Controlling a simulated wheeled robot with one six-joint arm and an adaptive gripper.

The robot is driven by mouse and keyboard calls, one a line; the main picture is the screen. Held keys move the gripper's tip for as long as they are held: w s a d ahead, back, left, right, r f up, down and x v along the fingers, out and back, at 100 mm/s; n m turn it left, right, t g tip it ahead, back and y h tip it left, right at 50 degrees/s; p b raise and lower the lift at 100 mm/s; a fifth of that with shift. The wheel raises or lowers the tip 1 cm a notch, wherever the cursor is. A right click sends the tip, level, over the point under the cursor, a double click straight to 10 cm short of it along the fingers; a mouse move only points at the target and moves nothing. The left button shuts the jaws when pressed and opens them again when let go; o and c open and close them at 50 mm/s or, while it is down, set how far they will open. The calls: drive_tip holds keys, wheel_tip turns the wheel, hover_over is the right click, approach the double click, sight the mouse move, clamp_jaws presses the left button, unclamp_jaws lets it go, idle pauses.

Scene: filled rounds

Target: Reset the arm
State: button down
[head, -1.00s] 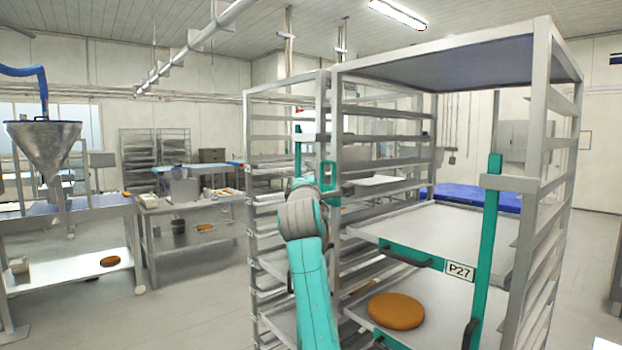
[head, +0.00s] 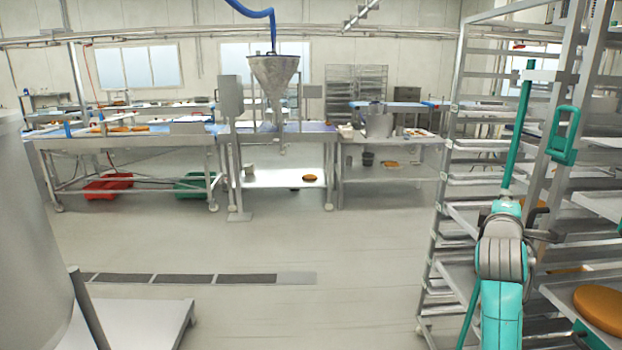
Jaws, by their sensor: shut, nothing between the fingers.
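My teal arm (head: 500,310) with its grey joint (head: 502,257) stands at the right of the head view, in front of the tall metal rack. It points up and away from me. My gripper's fingers cannot be made out; the arm's far end is hidden behind its own links and the rack's rails.
The metal rack (head: 447,190) fills the right side, close to my arm. An orange round (head: 603,308) lies on its shelf. A steel hopper (head: 273,78) and worktables stand at the back. A large pale cylinder (head: 30,240) is near left. The middle floor (head: 330,260) is clear.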

drive_tip(key=s+a+f+m+y, duration=0.15)
drive_tip(key=s+a+f, duration=0.3)
drive_tip(key=f, duration=0.55)
drive_tip(key=s+a+f+y, duration=0.2)
drive_tip(key=s+a+f, duration=0.25)
drive_tip(key=f, duration=0.55)
drive_tip(key=s+a+f+m+y, duration=0.15)
drive_tip(key=s+a+f, duration=0.3)
drive_tip(key=f, duration=0.55)
drive_tip(key=s+a+f+y, duration=0.1)
drive_tip(key=s+a+f, duration=0.15)
drive_tip(key=s, duration=0.35)
drive_tip(key=s+a+f+m+y, duration=0.1)
drive_tip(key=s+a+f, duration=0.1)
drive_tip(key=s+f, duration=0.25)
drive_tip(key=s+a+f+y, duration=0.1)
drive_tip(key=s+a+f, duration=0.15)
drive_tip(key=s, duration=0.35)
drive_tip(key=s+a+r+m+y, duration=0.1)
drive_tip(key=s+a+m, duration=0.1)
drive_tip(key=s, duration=0.8)
drive_tip(key=s+a+r+m+g+y, duration=0.1)
drive_tip(key=s+m, duration=0.2)
drive_tip(key=s, duration=0.8)
drive_tip(key=s+a+r+m+y, duration=0.1)
drive_tip(key=s+a+m, duration=0.1)
drive_tip(key=s, duration=0.8)
drive_tip(key=shift+s+a+r+m, duration=0.15)
drive_tip(key=shift+a+r+m, duration=0.15)
drive_tip(key=shift+m, duration=0.1)
